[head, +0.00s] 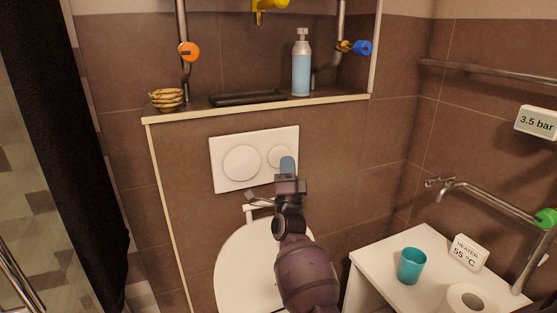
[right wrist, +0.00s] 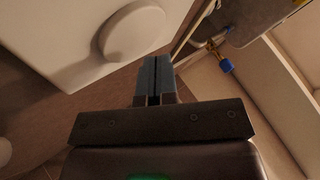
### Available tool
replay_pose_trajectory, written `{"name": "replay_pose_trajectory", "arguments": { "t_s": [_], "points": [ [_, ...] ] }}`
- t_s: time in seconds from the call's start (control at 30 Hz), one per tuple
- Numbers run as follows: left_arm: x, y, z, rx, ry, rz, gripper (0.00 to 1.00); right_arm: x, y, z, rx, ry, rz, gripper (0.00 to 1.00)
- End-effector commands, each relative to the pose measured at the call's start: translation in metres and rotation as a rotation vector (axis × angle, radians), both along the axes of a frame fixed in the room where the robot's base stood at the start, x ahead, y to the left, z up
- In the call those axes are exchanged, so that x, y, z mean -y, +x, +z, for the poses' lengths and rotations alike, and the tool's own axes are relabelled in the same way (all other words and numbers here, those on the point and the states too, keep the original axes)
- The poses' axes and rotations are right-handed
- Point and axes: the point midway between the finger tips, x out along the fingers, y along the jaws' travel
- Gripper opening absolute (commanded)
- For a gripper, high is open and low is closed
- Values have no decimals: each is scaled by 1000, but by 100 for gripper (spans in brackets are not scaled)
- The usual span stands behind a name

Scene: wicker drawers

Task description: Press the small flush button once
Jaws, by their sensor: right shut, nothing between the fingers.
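The white flush plate (head: 228,181) is on the brown wall above the toilet, with a large round button (head: 242,162) on its left and the small flush button (head: 276,154) on its right. My right gripper (head: 287,163) is shut and empty, its blue-grey fingertips overlapping the lower right of the small button in the head view. In the right wrist view, the shut fingers (right wrist: 155,74) point toward the plate (right wrist: 65,35), and a raised round button (right wrist: 133,33) shows just beyond the tips. I cannot tell whether they touch it. My left gripper is not in view.
Above the plate, a ledge (head: 215,110) holds a soap bottle (head: 301,68), a dark tray (head: 247,97) and a small basket (head: 166,98). The toilet lid (head: 240,265) is below. A white counter (head: 385,252) with a teal cup (head: 411,266) stands at the right.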

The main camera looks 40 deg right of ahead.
Motion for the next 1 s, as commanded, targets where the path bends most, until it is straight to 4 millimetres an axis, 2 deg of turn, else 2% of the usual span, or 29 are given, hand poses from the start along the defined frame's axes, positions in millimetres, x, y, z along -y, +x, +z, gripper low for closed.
{"name": "replay_pose_trajectory", "arguments": {
  "t_s": [0.47,1.0],
  "points": [
    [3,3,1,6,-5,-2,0,0,1,1,0,0,0,0],
    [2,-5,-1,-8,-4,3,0,0,1,0,0,0,0,0]
  ]
}}
